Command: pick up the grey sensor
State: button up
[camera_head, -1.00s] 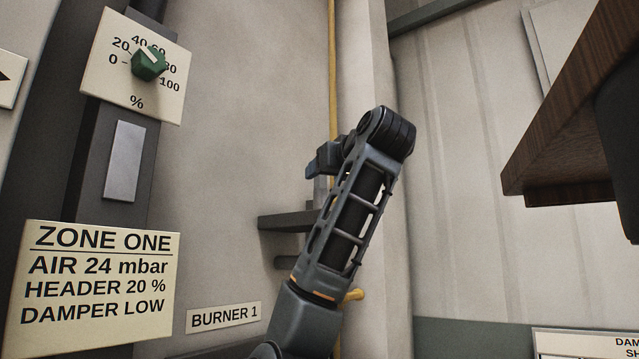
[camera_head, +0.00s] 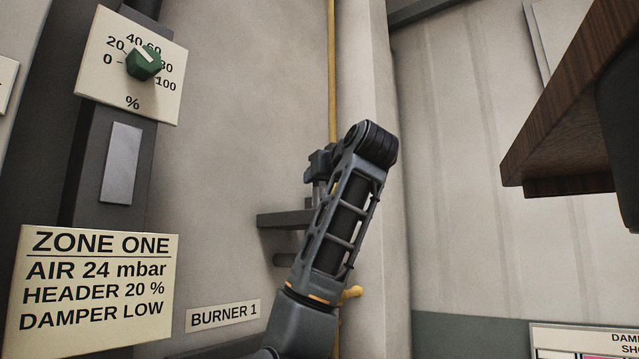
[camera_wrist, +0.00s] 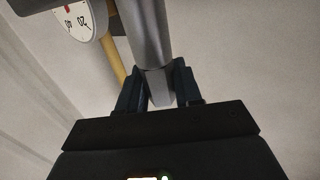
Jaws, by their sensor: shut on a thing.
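In the wrist view, the grey sensor (camera_wrist: 150,38) is a smooth grey cylinder with a faceted lower end. The two dark blue fingers of my gripper (camera_wrist: 159,80) press on either side of that faceted end. The sensor's far end runs out of the top of the picture. In the head view, my gripper (camera_head: 319,164) is small and partly behind my arm. A short grey piece of the sensor (camera_head: 319,195) shows below it, just above a dark bracket (camera_head: 280,219). Whether the sensor touches the bracket is hidden.
A yellow pipe (camera_head: 331,60) runs up the wall by my gripper. A white dial gauge (camera_wrist: 78,20) is near the sensor in the wrist view. A wooden shelf edge (camera_head: 560,130) juts in at right. A green knob (camera_head: 144,63) is at upper left.

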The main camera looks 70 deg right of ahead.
jog(key=c, duration=0.3)
